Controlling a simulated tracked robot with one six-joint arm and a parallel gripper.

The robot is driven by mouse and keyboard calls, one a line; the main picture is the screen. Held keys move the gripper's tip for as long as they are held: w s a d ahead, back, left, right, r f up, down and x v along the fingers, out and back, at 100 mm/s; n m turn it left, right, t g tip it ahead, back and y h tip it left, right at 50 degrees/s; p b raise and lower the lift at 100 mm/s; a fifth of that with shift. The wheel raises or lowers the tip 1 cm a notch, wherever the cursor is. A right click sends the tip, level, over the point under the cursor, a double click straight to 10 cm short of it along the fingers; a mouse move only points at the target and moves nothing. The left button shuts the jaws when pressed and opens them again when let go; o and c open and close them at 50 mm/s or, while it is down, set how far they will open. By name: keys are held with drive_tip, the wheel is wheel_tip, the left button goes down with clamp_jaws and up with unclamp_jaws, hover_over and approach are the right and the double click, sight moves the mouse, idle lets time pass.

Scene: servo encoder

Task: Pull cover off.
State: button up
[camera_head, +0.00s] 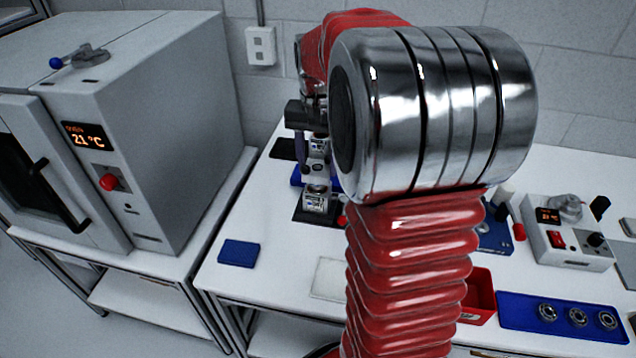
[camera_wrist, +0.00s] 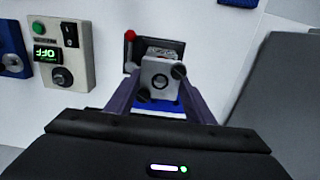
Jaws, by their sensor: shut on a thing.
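My gripper (camera_wrist: 156,72) has its two purple fingers on opposite sides of a light grey cover (camera_wrist: 160,92) with a dark round ring on its face, and is shut on it. In the wrist view a dark square base (camera_wrist: 176,48) with a metallic part shows just beyond the cover. In the head view my gripper (camera_head: 301,140) is partly hidden by my arm. A silver servo unit (camera_head: 317,203) stands on a black pad below it. I cannot tell whether the cover still touches what is behind it.
A grey oven (camera_head: 180,130) reading 21 °C stands at the left. On the white bench are a blue pad (camera_head: 239,253), a red bin (camera_head: 480,291), a blue tray (camera_head: 530,329) with bearings, and a control box (camera_head: 570,250). My arm blocks the bench's middle.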

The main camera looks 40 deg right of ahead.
drive_tip(key=shift+r, duration=2.6)
drive_tip(key=shift+f, duration=0.1)
